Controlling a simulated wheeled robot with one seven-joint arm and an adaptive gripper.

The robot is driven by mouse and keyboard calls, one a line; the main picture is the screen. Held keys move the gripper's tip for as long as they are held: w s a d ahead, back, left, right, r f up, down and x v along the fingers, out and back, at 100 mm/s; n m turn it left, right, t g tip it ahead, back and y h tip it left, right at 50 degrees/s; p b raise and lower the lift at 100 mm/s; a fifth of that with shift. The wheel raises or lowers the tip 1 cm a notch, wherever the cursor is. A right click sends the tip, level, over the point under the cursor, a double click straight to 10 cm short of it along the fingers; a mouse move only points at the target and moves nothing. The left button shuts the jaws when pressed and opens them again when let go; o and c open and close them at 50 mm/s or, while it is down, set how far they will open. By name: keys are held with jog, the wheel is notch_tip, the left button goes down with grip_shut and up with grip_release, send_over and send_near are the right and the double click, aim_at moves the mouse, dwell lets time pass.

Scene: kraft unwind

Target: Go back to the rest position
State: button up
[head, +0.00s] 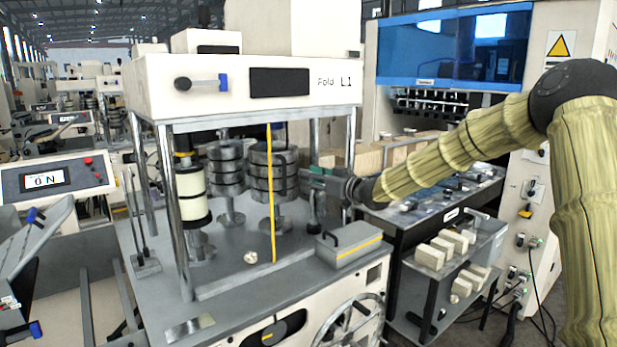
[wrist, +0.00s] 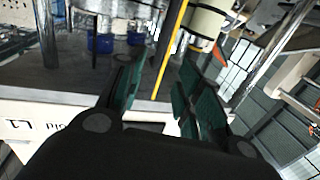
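My gripper (head: 318,186) reaches in from the right, at the right front post of the Fold L1 machine (head: 240,85). It is partly hidden by the post in the head view. In the wrist view my gripper (wrist: 160,85) has its two green-padded fingers apart, with nothing held between them. A thin yellow strip (head: 270,190) stands upright inside the machine, left of my gripper. In the wrist view the yellow strip (wrist: 171,50) runs between the fingers in the picture; I cannot tell how far beyond them it is.
Grey stacked rollers (head: 270,172) and a white and black roll (head: 192,195) stand on the machine's deck. A grey box with a handle (head: 348,247) sits at the deck's right front. A cart (head: 405,262) with several pale blocks stands to the right, beneath my arm.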

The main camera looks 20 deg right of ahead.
dwell(0.3)
